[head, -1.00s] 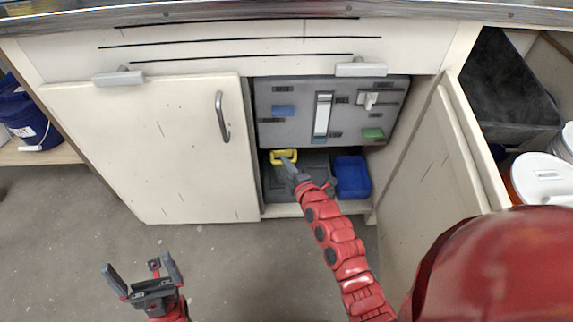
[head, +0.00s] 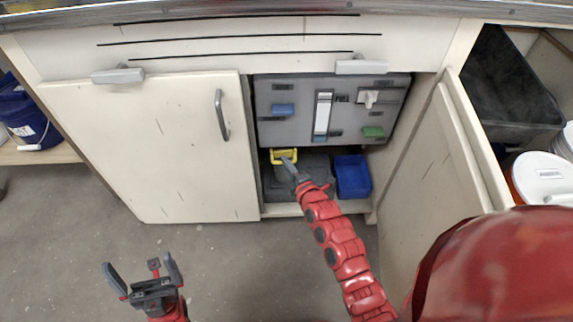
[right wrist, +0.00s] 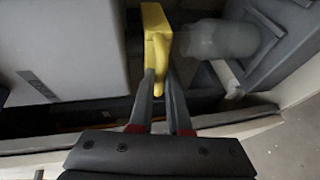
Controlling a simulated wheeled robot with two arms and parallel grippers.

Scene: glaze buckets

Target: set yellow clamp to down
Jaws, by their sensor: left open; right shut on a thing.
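The yellow clamp (head: 283,156) sits low in the open cabinet, just under the grey panel (head: 300,130). It also shows in the right wrist view (right wrist: 156,50), with a grey rounded body (right wrist: 222,40) beside it. My right gripper (head: 288,166) reaches into the cabinet and is shut on the yellow clamp. In the right wrist view its fingers (right wrist: 160,85) close on the clamp's lower part. My left gripper (head: 142,275) is open and empty above the floor, in front of the closed cabinet door.
The panel holds a blue switch (head: 283,110), a green switch (head: 373,132), a white slider (head: 322,115) and a white lever (head: 369,97). A blue bin (head: 352,177) stands right of my right gripper. The open door (head: 430,160) bounds the right side; the left door (head: 150,150) is closed.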

